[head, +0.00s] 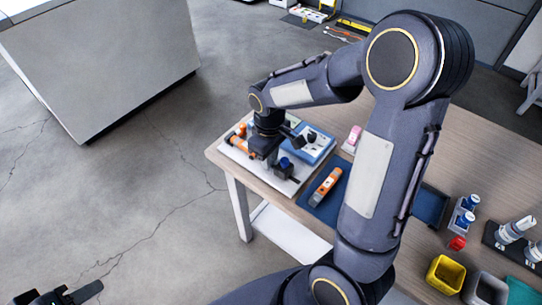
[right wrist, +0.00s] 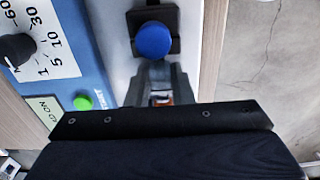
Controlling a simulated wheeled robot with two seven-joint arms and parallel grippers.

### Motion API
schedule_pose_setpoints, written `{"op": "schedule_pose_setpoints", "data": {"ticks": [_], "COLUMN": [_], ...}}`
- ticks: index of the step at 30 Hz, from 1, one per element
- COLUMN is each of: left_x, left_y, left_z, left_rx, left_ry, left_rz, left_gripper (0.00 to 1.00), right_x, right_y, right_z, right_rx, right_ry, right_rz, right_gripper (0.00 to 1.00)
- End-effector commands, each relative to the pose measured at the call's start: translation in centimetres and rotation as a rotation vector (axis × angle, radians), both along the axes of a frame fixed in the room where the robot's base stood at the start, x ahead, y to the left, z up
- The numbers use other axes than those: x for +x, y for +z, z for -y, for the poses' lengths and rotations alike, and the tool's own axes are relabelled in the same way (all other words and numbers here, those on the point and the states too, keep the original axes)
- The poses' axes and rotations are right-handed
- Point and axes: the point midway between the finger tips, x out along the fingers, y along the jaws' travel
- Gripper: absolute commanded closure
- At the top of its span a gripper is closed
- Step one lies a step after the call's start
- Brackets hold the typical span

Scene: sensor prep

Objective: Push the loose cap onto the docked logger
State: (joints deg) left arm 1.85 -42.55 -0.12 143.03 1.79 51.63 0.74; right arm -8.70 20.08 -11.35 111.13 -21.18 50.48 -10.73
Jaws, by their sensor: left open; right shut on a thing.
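A round blue cap-like piece (head: 285,162) sits on a black block near the front of the white mat. It also shows from above in the right wrist view (right wrist: 152,40). An orange cylinder (head: 240,149) lies at the mat's left edge, partly behind my right gripper. My right gripper (head: 270,155) points down over the mat, close beside the blue piece. It is shut; an orange-and-white bit (right wrist: 160,98) shows between its fingers, mostly hidden. I cannot tell which part is the docked logger. My left gripper (head: 72,296) is open and empty over the floor, far from the table.
A blue timer box (head: 318,150) with a dial and green button (right wrist: 83,103) stands close to my right gripper. An orange device (head: 326,183) lies on a blue mat. Bottles (head: 464,218), a red-capped item (head: 457,243) and a yellow bin (head: 445,274) stand at right.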

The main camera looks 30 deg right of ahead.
Motion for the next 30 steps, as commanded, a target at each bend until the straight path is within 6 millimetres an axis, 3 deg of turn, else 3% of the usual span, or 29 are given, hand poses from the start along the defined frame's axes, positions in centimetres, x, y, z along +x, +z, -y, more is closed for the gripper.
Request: {"op": "schedule_pose_setpoints", "data": {"ticks": [30], "left_x": [0.00], "left_y": [0.28], "left_z": [-0.01], "left_rx": [0.000], "left_ry": [0.000], "left_rz": [0.000], "left_gripper": [0.58], "right_x": [0.87], "right_y": [-0.01], "right_z": [-0.34], "right_rx": [0.000], "right_ry": [-0.001], "right_rz": [0.000], "right_gripper": [0.95]}}
